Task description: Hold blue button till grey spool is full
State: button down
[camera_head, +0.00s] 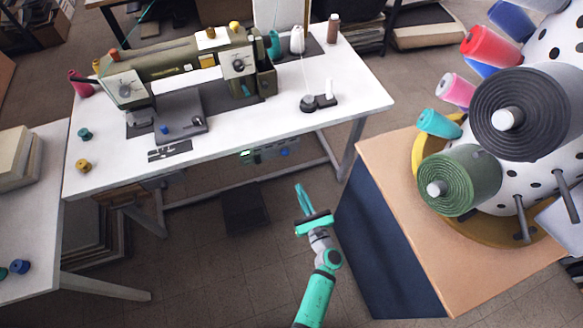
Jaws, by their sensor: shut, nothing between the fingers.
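A small control panel (262,155) with a green light sits under the front edge of the white sewing table. A small blue button (284,153) shows at its right end. A dark grey spool-like piece (308,103) sits by a small winder on the table top; how full it is cannot be told. A large dark grey spool (540,112) also hangs on the white dotted rack at right. My gripper (300,186) is teal, shut and empty, below and in front of the panel, apart from it.
The white table (350,95) carries a sewing machine (180,70) and several small spools. A wooden-topped dark blue cabinet (385,170) stands close to the right of my gripper. A dark pedal (243,208) is on the floor. Open floor lies left of my arm.

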aim_at(285, 154)
jog(key=x, duration=1.4)
